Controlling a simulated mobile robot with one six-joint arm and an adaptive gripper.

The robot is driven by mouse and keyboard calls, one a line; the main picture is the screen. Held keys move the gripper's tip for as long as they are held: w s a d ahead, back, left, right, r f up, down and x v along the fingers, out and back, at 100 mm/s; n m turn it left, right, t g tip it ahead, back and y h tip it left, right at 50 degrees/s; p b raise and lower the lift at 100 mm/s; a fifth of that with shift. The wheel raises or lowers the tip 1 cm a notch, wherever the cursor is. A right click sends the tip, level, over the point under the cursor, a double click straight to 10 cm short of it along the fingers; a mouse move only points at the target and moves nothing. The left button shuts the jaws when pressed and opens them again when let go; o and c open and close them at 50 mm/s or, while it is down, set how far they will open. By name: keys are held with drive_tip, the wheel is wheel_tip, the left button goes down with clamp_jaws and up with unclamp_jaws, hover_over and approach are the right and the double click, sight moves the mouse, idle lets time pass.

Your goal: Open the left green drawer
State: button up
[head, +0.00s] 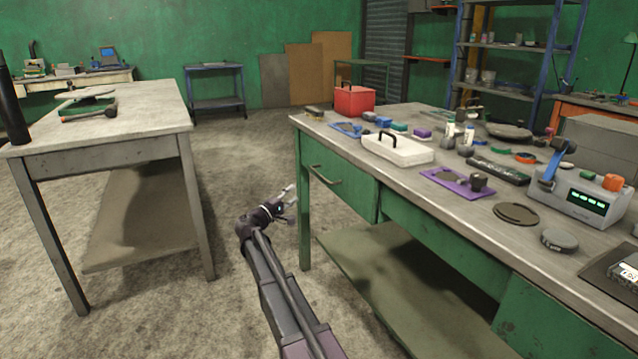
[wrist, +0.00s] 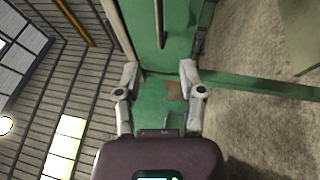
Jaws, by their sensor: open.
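The left green drawer (head: 336,178) sits under the left end of the long workbench and looks shut. A slim handle (head: 325,175) runs across its front. My gripper (head: 287,203) is to the left of the drawer and apart from it, low beside the bench's front leg. In the wrist view my gripper (wrist: 159,68) is open with nothing between its fingers. The same view shows the drawer front (wrist: 143,22) and the handle (wrist: 160,22), upright in the picture, beyond the fingertips.
The workbench top (head: 470,205) carries a red box (head: 353,101), a white case (head: 398,149) and several tools. Its front leg (head: 304,220) stands close to my gripper. A lower shelf (head: 375,265) lies beneath. A second table (head: 110,135) stands left, with open floor between.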

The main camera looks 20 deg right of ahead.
sight(319, 175)
idle(0.4)
drive_tip(key=p+x, duration=0.2)
drive_tip(key=x, duration=1.1)
drive_tip(key=shift+w+d+r, duration=0.1)
drive_tip(key=shift+w+d, duration=0.05)
drive_tip(key=shift+d, duration=0.2)
clamp_jaws()
